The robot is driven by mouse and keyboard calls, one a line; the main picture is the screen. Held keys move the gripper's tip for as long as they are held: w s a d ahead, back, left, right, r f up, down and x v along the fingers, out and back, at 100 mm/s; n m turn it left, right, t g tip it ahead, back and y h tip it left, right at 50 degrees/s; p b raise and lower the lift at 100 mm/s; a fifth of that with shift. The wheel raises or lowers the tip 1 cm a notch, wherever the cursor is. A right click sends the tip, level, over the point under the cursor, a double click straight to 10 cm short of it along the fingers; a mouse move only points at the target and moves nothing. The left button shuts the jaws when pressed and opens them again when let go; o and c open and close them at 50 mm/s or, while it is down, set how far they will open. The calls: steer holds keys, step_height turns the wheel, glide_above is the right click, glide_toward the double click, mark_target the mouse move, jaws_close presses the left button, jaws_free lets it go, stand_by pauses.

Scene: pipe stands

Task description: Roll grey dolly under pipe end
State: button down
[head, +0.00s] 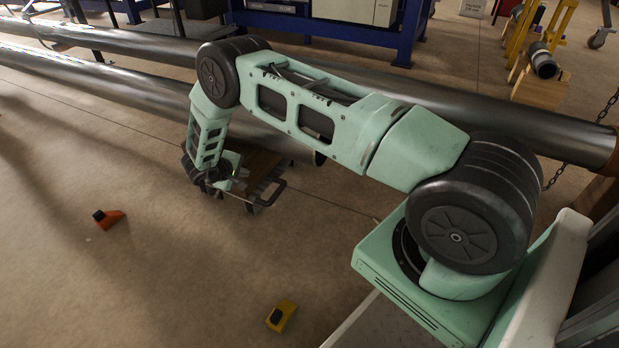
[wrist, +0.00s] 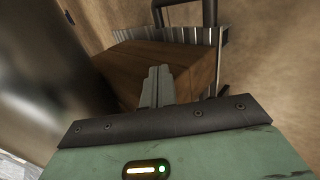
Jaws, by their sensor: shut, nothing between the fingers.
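The grey dolly (head: 262,172) stands on the floor near the open end of the nearer pipe (head: 110,84). In the wrist view the dolly (wrist: 180,35) shows a ribbed grey metal edge, a brown wooden block (wrist: 165,68) on top and a dark bar handle (wrist: 210,12). The pipe (wrist: 40,60) fills the left side there, blurred. My gripper (head: 236,178) is low beside the dolly. Its fingertips (wrist: 157,72) are shut and empty, in front of the wooden block. I cannot tell whether they touch it, or how far the dolly lies under the pipe.
A longer pipe (head: 430,98) runs behind, its right end near a hanging chain (head: 592,120). An orange wedge (head: 110,219) and a yellow wedge (head: 282,315) lie on the floor. Blue benches (head: 330,28) stand at the back. The floor at front left is mostly clear.

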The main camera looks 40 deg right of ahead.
steer(key=s+a+r+p, duration=0.4)
steer(key=a+r+p, duration=0.1)
steer(key=a+p, duration=0.2)
stand_by(1.3)
stand_by(0.4)
